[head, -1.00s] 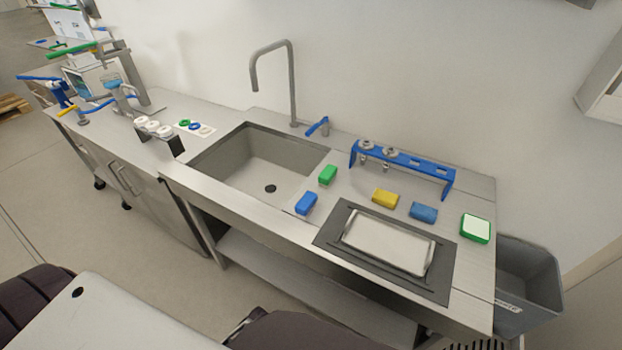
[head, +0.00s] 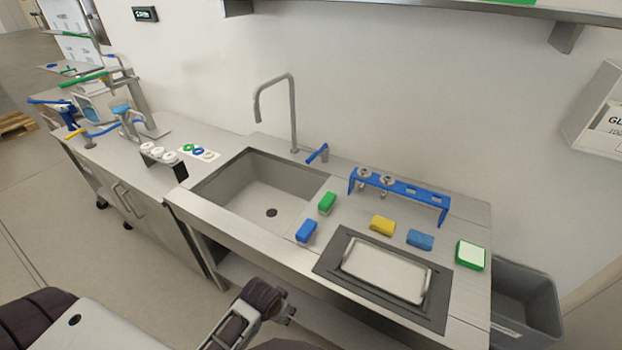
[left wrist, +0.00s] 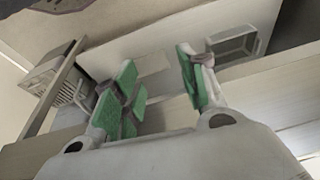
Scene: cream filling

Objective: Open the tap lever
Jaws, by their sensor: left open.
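The tap lever (head: 317,153) is a short blue handle on the metal deck behind the sink, just right of the tall grey gooseneck tap (head: 293,112). It slants up to the right, and nothing touches it. The sink (head: 258,190) in front is empty, with a dark drain. My left gripper (left wrist: 158,88) is open and empty in the left wrist view, its green-padded fingers wide apart. In the head view my left arm is low, in front of the counter's front edge, well away from the lever. My right gripper is not in view.
Green (head: 327,202) and blue (head: 307,231) blocks lie right of the sink. A blue rack (head: 400,188) stands along the back, right of the lever. Yellow (head: 382,226) and blue sponges lie behind a metal tray (head: 385,271). A shelf (head: 400,8) hangs above.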

